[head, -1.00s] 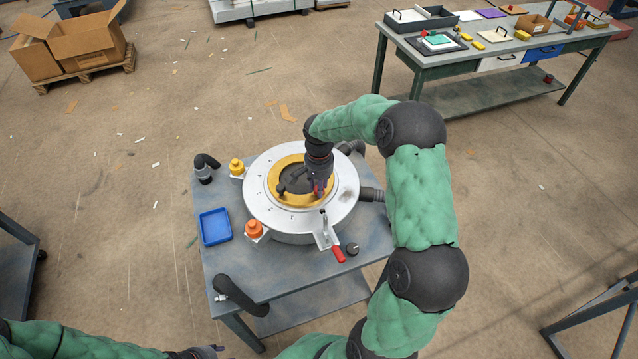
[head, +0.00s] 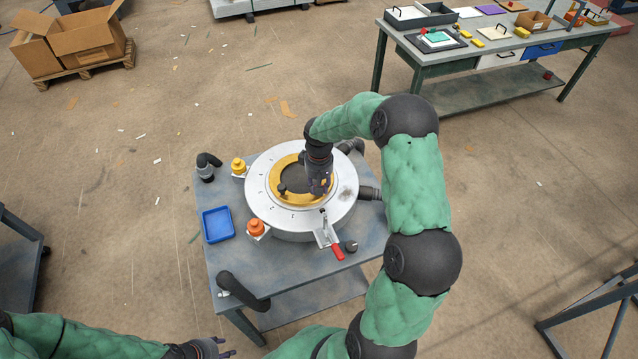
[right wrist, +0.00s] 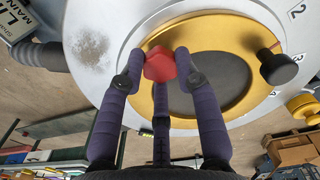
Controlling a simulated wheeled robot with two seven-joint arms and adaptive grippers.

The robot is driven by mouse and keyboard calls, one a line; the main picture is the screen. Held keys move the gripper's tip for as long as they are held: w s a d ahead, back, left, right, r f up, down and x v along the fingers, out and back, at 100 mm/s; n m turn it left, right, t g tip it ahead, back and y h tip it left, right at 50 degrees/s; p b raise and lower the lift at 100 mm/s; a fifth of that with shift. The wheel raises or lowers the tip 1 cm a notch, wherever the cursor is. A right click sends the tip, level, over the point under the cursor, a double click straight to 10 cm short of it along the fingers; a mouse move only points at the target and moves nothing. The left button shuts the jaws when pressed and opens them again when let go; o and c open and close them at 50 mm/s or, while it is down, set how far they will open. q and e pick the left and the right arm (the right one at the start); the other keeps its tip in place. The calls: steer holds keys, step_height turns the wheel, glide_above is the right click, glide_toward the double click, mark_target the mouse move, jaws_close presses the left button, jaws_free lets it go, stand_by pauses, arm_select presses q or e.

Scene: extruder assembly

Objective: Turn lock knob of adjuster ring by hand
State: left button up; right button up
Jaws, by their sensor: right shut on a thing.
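The gold adjuster ring (head: 276,194) lies on a round white plate (head: 262,205), and shows large in the right wrist view (right wrist: 240,30). A red knob (right wrist: 160,64) stands on the ring, and a black knob (right wrist: 278,68) stands farther round it. My right gripper (right wrist: 163,62) is shut on the red knob from above, with its purple fingers around it. In the head view my right gripper (head: 319,190) hides the red knob. My left gripper (head: 222,349) is low at the bottom edge, its fingers apart and empty.
The plate's unit stands on a grey table (head: 295,262). Around it are a blue tray (head: 217,225), an orange knob (head: 256,227), a yellow knob (head: 238,165), a red-handled clamp (head: 336,250) and a black handle (head: 242,292). A workbench (head: 470,50) stands at the back right.

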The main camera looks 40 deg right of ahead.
steer(key=o, duration=0.9)
